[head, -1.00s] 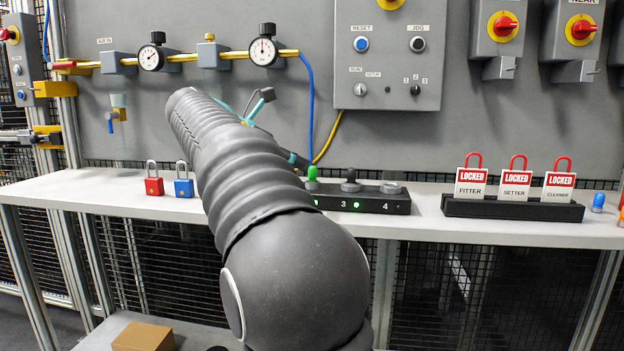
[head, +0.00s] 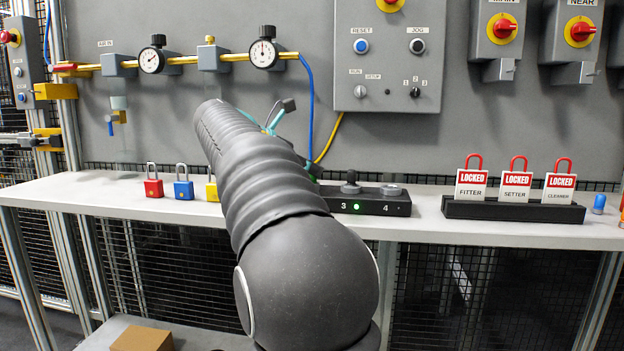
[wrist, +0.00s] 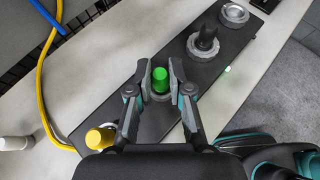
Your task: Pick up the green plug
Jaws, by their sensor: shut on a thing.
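The green plug (wrist: 159,82) shows in the wrist view, upright between the two fingers of my gripper (wrist: 160,70). The fingers are shut on it from both sides. It is at its place on the black block (wrist: 187,58), and I cannot tell whether it is raised from its seat. In the head view the block (head: 372,207) shows only its right part, with the numbers 3 and 4. My arm hides the green plug and most of my gripper there.
In the wrist view, a yellow plug (wrist: 98,138) is at one side and a dark knobbed plug (wrist: 204,40) at the other. Red (head: 153,188) and blue (head: 184,189) padlocks stand on the bench (head: 90,190). A rack with LOCKED tags (head: 512,210) stands right.

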